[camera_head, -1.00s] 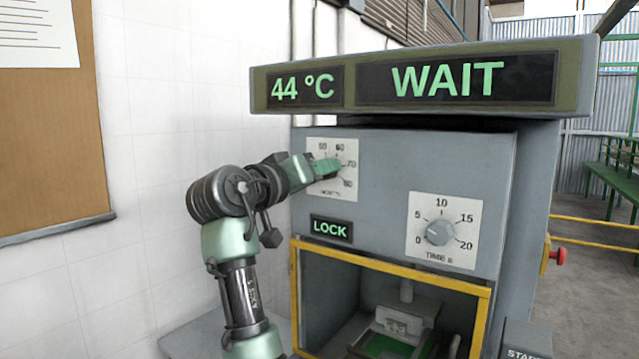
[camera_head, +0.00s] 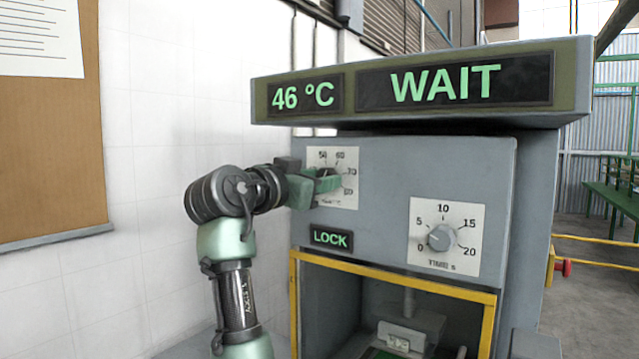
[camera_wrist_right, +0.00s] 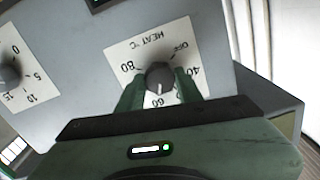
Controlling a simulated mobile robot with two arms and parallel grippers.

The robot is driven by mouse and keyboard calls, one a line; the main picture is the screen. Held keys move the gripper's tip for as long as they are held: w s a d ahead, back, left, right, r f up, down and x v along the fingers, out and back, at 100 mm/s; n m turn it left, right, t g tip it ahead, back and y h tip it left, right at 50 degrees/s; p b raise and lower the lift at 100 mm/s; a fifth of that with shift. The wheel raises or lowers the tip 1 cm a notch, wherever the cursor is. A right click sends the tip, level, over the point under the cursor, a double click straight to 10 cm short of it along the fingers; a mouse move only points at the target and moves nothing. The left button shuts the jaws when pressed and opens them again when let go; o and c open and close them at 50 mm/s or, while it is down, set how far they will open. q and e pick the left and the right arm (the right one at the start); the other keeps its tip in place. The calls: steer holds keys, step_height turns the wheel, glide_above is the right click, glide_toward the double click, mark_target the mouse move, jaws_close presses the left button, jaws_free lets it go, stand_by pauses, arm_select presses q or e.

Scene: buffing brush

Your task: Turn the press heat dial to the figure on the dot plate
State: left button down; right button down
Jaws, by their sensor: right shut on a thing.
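The heat dial (camera_wrist_right: 158,76) is a dark round knob on a white plate (camera_head: 346,157) on the grey press front. The right wrist view shows this plate upside down, with OFF, 40, 60 and 80 readable and other figures hidden by the fingers. The knob's white pointer line is toward about 60. My right gripper (camera_head: 326,181) is shut on the knob, one green finger on each side, as the right wrist view (camera_wrist_right: 158,88) also shows. The press display (camera_head: 303,96) reads 46 °C and WAIT. No dot plate is recognisable. My left gripper is out of view.
A time dial (camera_head: 441,237) sits lower right on the press front. A lit LOCK sign (camera_head: 331,238) is below the heat plate. A yellow-framed opening (camera_head: 395,272) is underneath. The display housing overhangs above; a white wall and noticeboard stand at left.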

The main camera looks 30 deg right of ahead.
steer(key=shift+f, duration=0.3)
steer(key=c, duration=1.1)
jaws_free()
steer(key=shift+o, duration=0.8)
steer(key=shift+r, duration=0.15)
steer(key=b+v, duration=0.2)
steer(key=v, duration=0.6)
steer(key=shift+w, duration=0.1)
